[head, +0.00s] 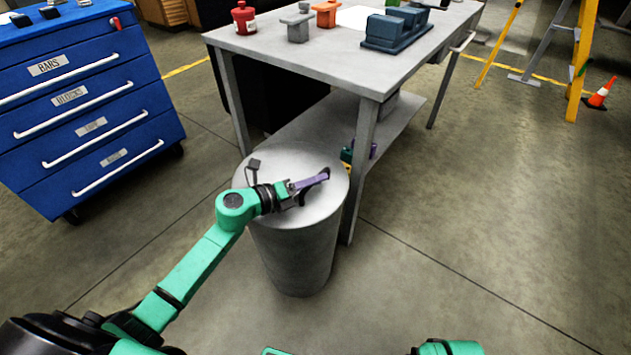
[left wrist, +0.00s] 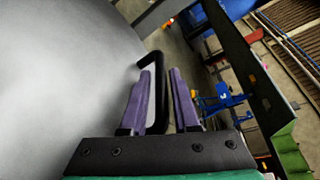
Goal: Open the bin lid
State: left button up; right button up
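The grey round bin (head: 292,255) stands on the floor at the table's near corner. Its pale lid (head: 270,165) is on top and looks closed. My left gripper (head: 316,181) is over the right part of the lid, at its black handle (head: 325,172). In the left wrist view, the purple fingers of my left gripper (left wrist: 163,72) are apart. My right gripper is not in view.
A grey table (head: 300,60) with several blocks stands behind the bin, one leg close to it. A blue drawer cabinet (head: 85,105) is at left. A yellow ladder (head: 583,60) and an orange cone (head: 598,95) stand far right.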

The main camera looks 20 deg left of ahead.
pick_arm(q)
jog(key=shift+w+d, duration=0.15)
grip_shut()
dwell(1.4)
